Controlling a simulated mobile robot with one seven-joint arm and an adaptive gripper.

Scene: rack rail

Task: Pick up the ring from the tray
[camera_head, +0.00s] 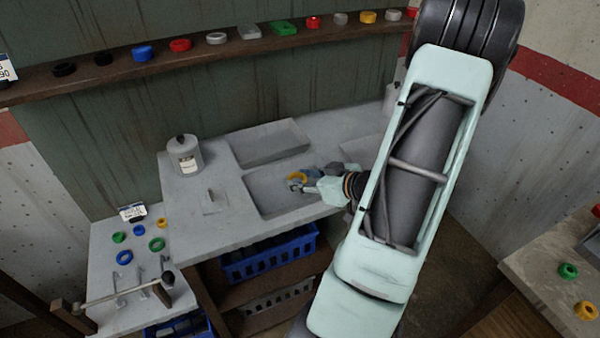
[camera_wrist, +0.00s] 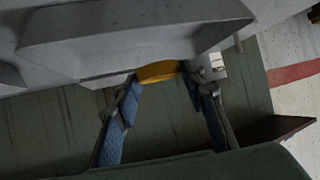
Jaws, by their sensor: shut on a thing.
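The ring is yellow-orange (camera_head: 297,177) and shows in the head view at the tip of my gripper (camera_head: 306,183), over the sunken tray (camera_head: 262,198) in the grey worktop. In the wrist view the ring (camera_wrist: 158,72) sits between the two blue-padded fingers of my gripper (camera_wrist: 160,85). The fingers are shut on it. Part of the ring is hidden by the fingers and by a grey edge. I cannot tell whether the ring touches the tray.
A second sunken tray (camera_head: 268,142) lies behind. A lidded canister (camera_head: 185,154) stands at the left of the worktop. Several loose rings lie on the lower left surface (camera_head: 108,262). A shelf (camera_head: 120,72) with several coloured pieces runs along the wall. A blue crate (camera_head: 268,258) is below.

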